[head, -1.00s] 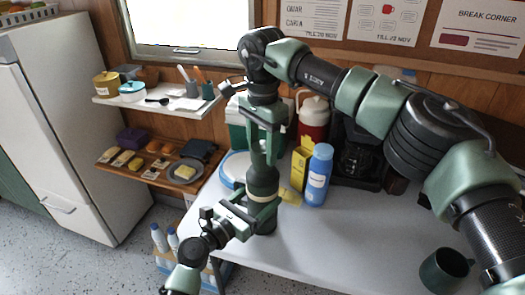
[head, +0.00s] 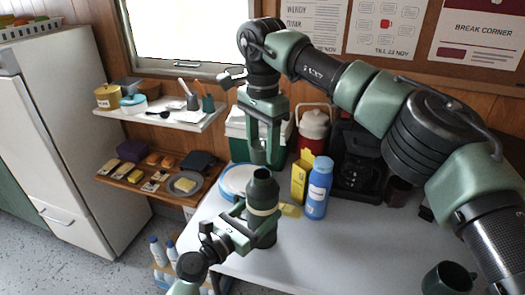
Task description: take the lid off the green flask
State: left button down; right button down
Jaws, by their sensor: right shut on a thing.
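The green flask (head: 263,196) stands upright on the white table, with a pale band around its middle and a dark open mouth at its top. My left gripper (head: 258,224) comes in low from the left and is shut around the flask's body. My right gripper (head: 268,152) points down just above the flask. It is shut on the dark green lid, which is mostly hidden between the fingers and is apart from the flask.
A blue bottle (head: 317,188), a yellow box (head: 300,178) and a red and white jug (head: 313,128) stand close to the flask's right. A dark mug (head: 447,279) is at the table's front right. The middle of the white table (head: 350,240) is clear.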

pick_arm(q)
jog(key=shift+c, duration=0.2)
grip_release()
jog(key=shift+a, duration=0.1)
jog(key=v, duration=1.2)
